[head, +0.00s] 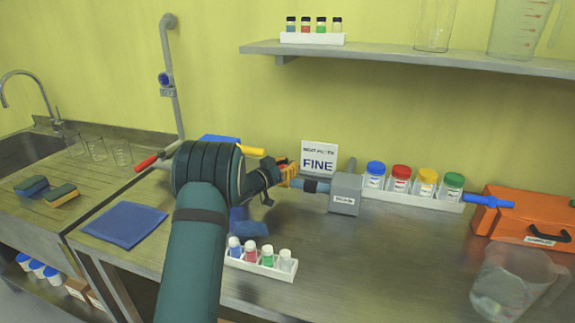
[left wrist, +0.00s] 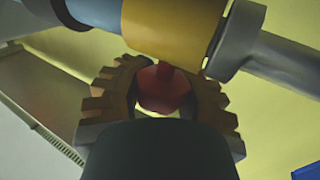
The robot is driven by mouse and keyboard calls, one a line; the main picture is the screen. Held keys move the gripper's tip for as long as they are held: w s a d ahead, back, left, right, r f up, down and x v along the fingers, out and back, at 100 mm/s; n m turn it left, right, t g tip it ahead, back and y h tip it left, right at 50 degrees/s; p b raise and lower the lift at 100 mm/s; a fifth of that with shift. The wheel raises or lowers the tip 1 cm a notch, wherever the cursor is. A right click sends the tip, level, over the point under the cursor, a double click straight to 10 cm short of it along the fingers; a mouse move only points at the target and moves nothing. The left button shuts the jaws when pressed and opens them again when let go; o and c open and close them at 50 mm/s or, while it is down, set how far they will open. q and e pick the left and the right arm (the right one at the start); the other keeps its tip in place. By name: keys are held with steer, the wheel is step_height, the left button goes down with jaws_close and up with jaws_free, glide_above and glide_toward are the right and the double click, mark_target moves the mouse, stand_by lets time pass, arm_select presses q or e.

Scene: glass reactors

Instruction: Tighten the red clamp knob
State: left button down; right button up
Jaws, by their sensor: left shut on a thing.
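The red clamp knob (left wrist: 163,90) shows in the left wrist view on a short red stem under a yellow collar (left wrist: 172,28). In the head view my arm mostly hides the knob. My left gripper (left wrist: 160,95) is shut on the knob, with one toothed finger on each side of it. In the head view the gripper (head: 284,176) is at the left end of a horizontal blue-grey piece (head: 312,186) that joins a grey box (head: 345,194). My right gripper is not in view.
A white sign reading FINE (head: 318,158) stands behind the clamp. A rack of small vials (head: 262,268) is in front. A rack of coloured-lid jars (head: 410,196), an orange case (head: 525,218) and a clear jug (head: 512,285) stand to the right. A shelf (head: 430,58) is above.

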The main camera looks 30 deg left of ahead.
arm_select(q)
steer(key=shift+s+f+h, duration=0.1)
steer(key=shift+f+h, duration=0.2)
steer(key=shift+f, duration=0.05)
steer(key=c, duration=0.5)
jaws_free()
steer(key=shift+r, duration=0.15)
steer(key=shift+r, duration=0.1)
steer(key=v, duration=1.2)
steer(key=shift+c, duration=0.2)
